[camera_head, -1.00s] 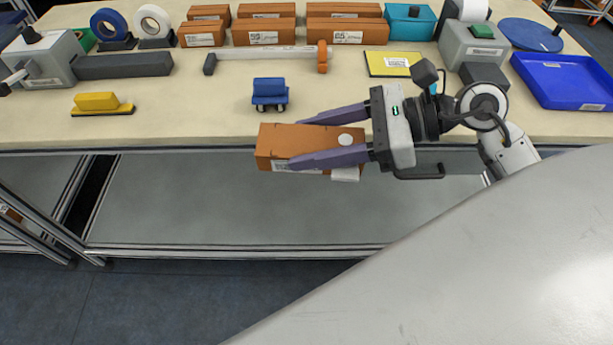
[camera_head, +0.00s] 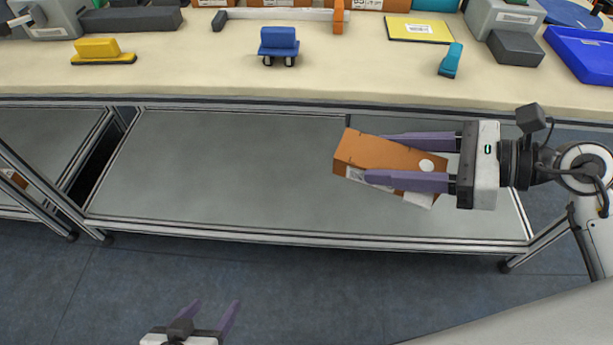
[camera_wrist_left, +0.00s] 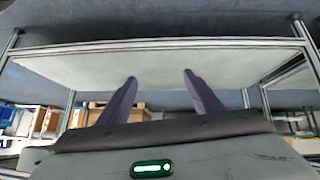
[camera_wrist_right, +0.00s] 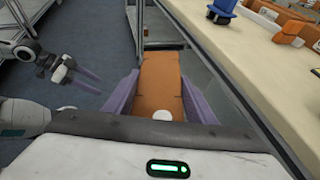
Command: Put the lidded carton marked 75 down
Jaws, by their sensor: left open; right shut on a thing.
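The brown carton (camera_head: 388,163) is held between the purple fingers of my right gripper (camera_head: 408,161), in front of the table edge and above the grey lower shelf. A round white spot and a white label show on it; I cannot read its number. It also shows in the right wrist view (camera_wrist_right: 160,87), between the fingers. My left gripper (camera_head: 214,310) is open and empty at the bottom of the head view, over the dark floor. Its parted fingers (camera_wrist_left: 160,92) show in the left wrist view with nothing between them.
The tabletop (camera_head: 190,72) has clear room along its front edge. On it are a blue wheeled block (camera_head: 279,44), a yellow-handled block (camera_head: 100,50), a yellow pad (camera_head: 418,30), a teal item (camera_head: 451,61) and a blue tray (camera_head: 585,50). The grey lower shelf (camera_head: 220,170) is bare.

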